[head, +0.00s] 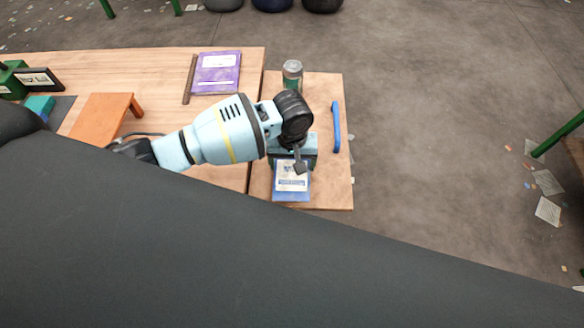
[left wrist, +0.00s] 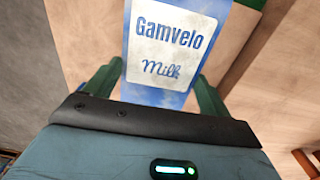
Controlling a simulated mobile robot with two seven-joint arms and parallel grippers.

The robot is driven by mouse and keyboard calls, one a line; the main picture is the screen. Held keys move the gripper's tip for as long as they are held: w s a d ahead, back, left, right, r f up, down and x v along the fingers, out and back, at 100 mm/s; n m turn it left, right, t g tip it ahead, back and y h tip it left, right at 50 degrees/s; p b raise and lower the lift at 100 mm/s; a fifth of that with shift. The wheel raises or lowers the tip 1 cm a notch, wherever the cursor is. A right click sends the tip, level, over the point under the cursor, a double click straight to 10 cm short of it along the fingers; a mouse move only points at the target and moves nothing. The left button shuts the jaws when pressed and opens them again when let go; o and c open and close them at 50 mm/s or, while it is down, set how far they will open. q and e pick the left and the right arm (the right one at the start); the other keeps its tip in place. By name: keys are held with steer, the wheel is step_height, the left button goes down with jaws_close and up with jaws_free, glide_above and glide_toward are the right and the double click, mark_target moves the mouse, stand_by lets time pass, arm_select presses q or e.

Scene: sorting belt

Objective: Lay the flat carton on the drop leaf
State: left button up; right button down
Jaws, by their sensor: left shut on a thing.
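The flat carton (head: 291,194) is blue with a white label and shows over the near part of the drop leaf (head: 335,188). In the left wrist view the carton (left wrist: 160,72) reads "Gamvelo Milk". My left gripper (head: 294,163) is shut on the carton, with a green finger on each side of it in the wrist view. The gripper partly hides the carton's far end in the head view. I cannot tell whether the carton touches the leaf. My right gripper is not in view.
A grey-green can (head: 292,74) stands at the leaf's far edge, and a blue bar-like handle (head: 336,127) lies along its right side. On the main table (head: 160,65) are a purple book (head: 218,72), a brown stick (head: 189,80) and an orange stand (head: 101,115).

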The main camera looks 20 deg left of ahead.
mark_target(291, 168)
arm_select(q)
step_height(291, 168, down, 3)
steer(key=shift+s+f, duration=0.1)
steer(key=shift+s, duration=0.05)
steer(key=shift+f, duration=0.1)
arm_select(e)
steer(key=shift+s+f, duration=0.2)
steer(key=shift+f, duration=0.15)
arm_select(q)
steer(key=shift+f, duration=0.15)
steer(key=o, duration=0.9)
steer(key=shift+c, duration=0.2)
step_height(291, 168, up, 11)
steer(key=shift+r+p, duration=0.1)
steer(key=shift+p, duration=0.75)
steer(key=shift+r, duration=0.55)
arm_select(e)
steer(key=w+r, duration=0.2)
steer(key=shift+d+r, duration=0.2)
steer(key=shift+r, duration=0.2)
